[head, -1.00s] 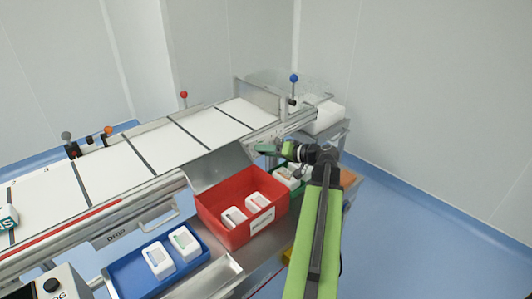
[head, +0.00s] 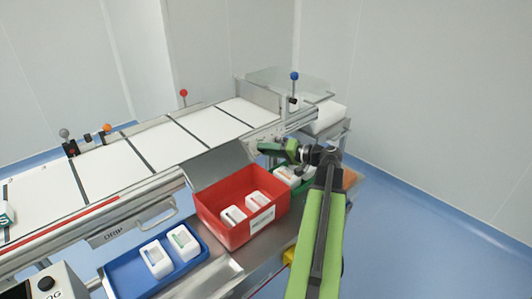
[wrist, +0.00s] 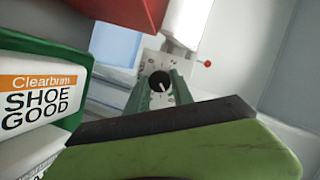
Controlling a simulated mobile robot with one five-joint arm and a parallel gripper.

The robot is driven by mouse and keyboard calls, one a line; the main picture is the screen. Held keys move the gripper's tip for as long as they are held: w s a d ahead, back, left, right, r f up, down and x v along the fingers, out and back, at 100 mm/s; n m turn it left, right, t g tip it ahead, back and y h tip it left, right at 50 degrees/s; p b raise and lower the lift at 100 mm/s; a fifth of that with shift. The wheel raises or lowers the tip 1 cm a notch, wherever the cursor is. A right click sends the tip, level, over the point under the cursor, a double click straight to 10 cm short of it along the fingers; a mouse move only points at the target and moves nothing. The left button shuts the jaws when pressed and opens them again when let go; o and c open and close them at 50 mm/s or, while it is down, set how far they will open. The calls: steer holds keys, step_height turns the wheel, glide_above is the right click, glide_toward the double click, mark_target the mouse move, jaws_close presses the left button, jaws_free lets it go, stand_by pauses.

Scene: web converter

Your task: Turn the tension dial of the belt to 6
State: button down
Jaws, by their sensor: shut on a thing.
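The tension dial (wrist: 160,80) is a small black round knob with a white pointer line, on a pale plate with marks around it. The pointer leans down and to the right in the wrist view; the numbers are too small to read. My gripper (wrist: 161,88) has its green fingers on either side of the knob, shut on it. In the head view my gripper (head: 264,147) reaches left to the side of the belt (head: 170,142) near its far end, and hides the dial there.
A red bin (head: 240,237) with white boxes stands left of my arm, a blue tray (head: 125,277) nearer. A green bin (wrist: 70,60) with a "SHOE GOOD" box is close beside my gripper. A blue-knobbed lever (head: 294,77) stands above the belt's far end.

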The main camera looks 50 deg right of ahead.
steer(key=c, duration=1.1)
jaws_free()
steer(key=p+v, duration=0.3)
steer(key=v, duration=1.4)
steer(key=shift+s, duration=0.25)
